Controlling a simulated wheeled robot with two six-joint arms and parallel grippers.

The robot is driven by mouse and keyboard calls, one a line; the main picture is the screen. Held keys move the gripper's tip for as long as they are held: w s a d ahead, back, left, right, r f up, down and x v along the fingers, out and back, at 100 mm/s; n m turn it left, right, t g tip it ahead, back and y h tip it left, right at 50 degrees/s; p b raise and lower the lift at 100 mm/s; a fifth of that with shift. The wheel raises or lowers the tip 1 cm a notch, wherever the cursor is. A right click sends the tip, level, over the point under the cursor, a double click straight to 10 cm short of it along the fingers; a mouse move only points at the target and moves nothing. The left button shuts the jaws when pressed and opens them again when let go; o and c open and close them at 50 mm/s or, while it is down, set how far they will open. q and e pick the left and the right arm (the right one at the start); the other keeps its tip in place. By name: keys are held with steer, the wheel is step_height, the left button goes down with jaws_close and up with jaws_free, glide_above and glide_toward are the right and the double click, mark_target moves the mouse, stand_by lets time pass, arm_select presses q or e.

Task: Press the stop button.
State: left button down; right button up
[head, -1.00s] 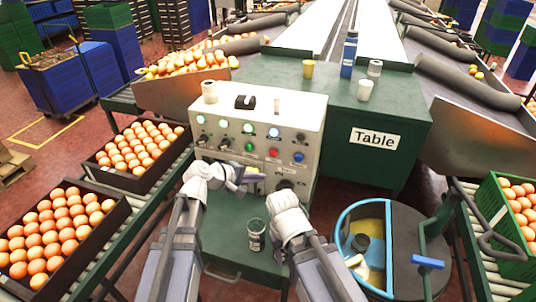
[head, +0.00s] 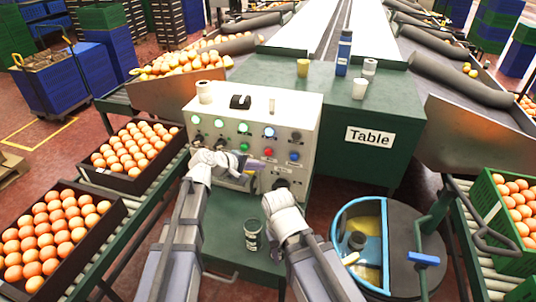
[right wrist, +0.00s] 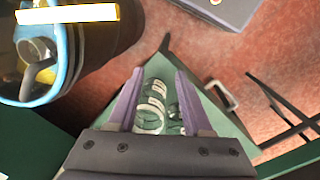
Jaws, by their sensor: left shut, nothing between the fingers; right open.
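The grey control panel (head: 228,107) stands on the green table. Its front has a row of lit buttons above a row with a green button (head: 244,147), a red button (head: 268,152) and a blue button (head: 294,156). No stop label is readable. My left gripper (head: 260,167) is shut and empty, in front of the panel, its tip just below the red button; contact cannot be told. My right gripper (right wrist: 161,78) is open and empty, pointing down in the right wrist view. In the head view its fingers are hidden behind the wrist.
A glass jar (head: 253,236) stands on the low green shelf below the panel. It shows between and beyond my right fingers in the right wrist view (right wrist: 150,108).

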arm_select(q)
steer(key=shift+w+d, duration=0.3)
steer(key=shift+w, duration=0.6)
steer(key=shift+w+d, duration=0.25)
steer(key=shift+w, duration=0.6)
steer(key=shift+w, duration=0.1)
stand_by(0.6)
steer(key=shift+w+d, duration=0.15)
steer(key=shift+w, duration=0.15)
steer(key=shift+w+d, duration=0.15)
steer(key=shift+w, duration=0.4)
stand_by(0.7)
steer(key=shift+s, duration=0.1)
stand_by(0.3)
steer(key=shift+s+a, duration=0.3)
steer(key=shift+s, duration=0.55)
steer(key=shift+s, duration=0.1)
steer(key=s, duration=0.1)
steer(key=s+a, duration=0.1)
steer(key=s, duration=0.2)
steer(key=shift+s+a, duration=0.25)
steer(key=shift+s, duration=0.05)
